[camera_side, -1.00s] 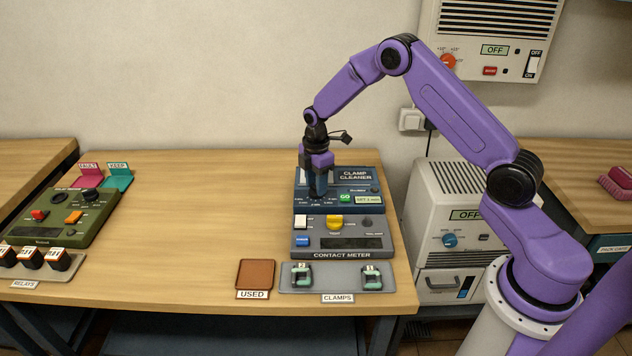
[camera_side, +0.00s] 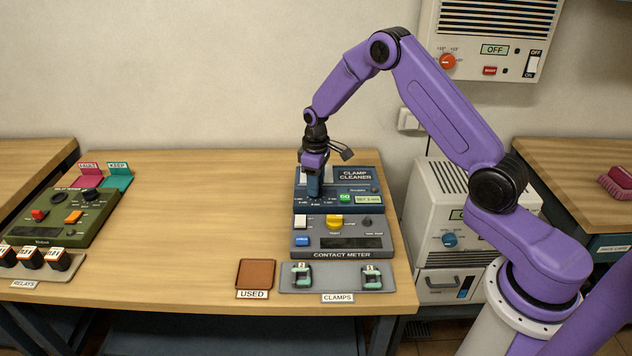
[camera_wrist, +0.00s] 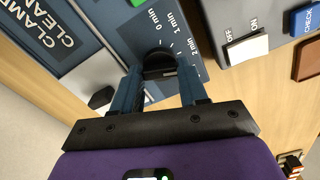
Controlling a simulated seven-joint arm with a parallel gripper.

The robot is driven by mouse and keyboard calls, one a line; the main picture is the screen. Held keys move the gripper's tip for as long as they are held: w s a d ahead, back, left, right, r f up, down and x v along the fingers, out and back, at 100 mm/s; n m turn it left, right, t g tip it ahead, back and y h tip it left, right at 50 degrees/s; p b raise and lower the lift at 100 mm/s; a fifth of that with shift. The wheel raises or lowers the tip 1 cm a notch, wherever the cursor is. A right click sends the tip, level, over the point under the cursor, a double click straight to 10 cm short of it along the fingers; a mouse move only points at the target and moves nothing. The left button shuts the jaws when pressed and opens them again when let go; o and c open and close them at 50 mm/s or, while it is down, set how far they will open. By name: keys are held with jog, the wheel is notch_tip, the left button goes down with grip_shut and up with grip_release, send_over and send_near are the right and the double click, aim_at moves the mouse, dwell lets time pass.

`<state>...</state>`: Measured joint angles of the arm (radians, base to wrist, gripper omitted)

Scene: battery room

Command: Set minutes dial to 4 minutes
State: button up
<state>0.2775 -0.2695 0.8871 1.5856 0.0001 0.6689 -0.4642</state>
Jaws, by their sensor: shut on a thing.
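The clamp cleaner (camera_side: 359,173) is a dark blue box at the back right of the bench. Its black minutes dial (camera_wrist: 157,63) shows in the wrist view beside the printed marks 0 min, 1 min and 2 min. My gripper (camera_wrist: 160,76) is shut on the dial, with one blue finger on each side. In the side view my gripper (camera_side: 313,194) points down at the cleaner's left part and hides the dial. The dial's pointer cannot be made out. The cleaner's small display (camera_side: 367,199) reads SET and a minutes figure too small to read surely.
The green GO button (camera_side: 345,198) is right of my gripper. The contact meter (camera_side: 345,235) stands directly in front of the cleaner, and the clamps tray (camera_side: 338,282) lies before that. A brown USED pad (camera_side: 256,273) lies left of the tray. The bench middle is clear.

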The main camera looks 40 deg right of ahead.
jog(key=m, duration=0.4)
jog(key=shift+m, duration=2.2)
jog(key=o, duration=1.1)
notch_tip(320, 180, up, 18)
jog(key=shift+f, duration=0.25)
